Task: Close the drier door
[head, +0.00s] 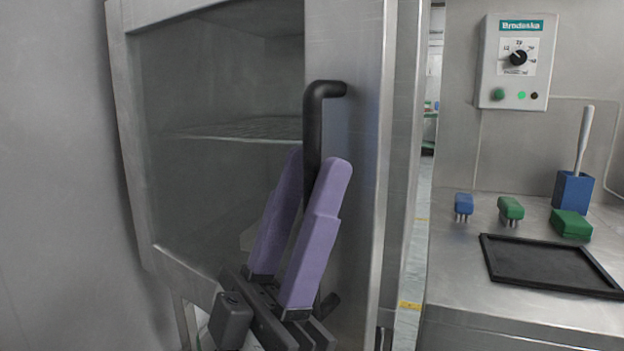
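The drier door (352,210) is a metal-framed glass door that fills the left half of the head view. A wire shelf shows dimly through its glass. I cannot tell for sure how far the door stands from its frame. A black bar handle (312,130) runs upright near its right edge. My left gripper (322,160) has two purple fingers, one on each side of the handle, with the bar filling the space between them; it looks shut on the handle. The lower part of the bar is partly hidden by the fingers. My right gripper is out of view.
A steel counter (460,285) at right bears a black tray (550,266), a blue brush (463,205), a green brush (510,209), a green block (571,224) and a blue holder (572,190). A control box (516,62) hangs above. A narrow floor gap (418,230) lies left of the counter.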

